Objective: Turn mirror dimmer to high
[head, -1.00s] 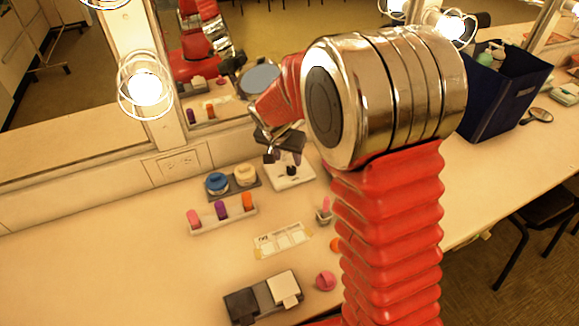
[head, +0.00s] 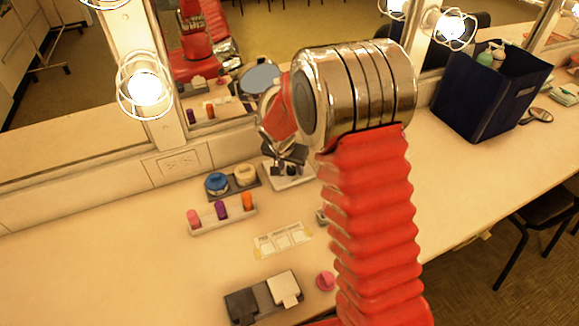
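The mirror dimmer appears to be the white plate (head: 288,183) on the counter below the mirror, behind my arm. In the earlier frame a small dark knob stood on it; now my gripper covers the knob. My gripper (head: 284,170) is small and dark in this view and points down over the plate. Its fingers are at or very near the knob. I cannot tell whether they touch it or are closed on it. The knob's setting is hidden.
Left of the plate stand a blue jar (head: 216,183) and a cream jar (head: 245,175) on a dark tray. A rack with pink, purple and orange sticks (head: 221,210) is in front. A round mirror (head: 260,78) stands behind my gripper. A navy bin (head: 487,95) is at right.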

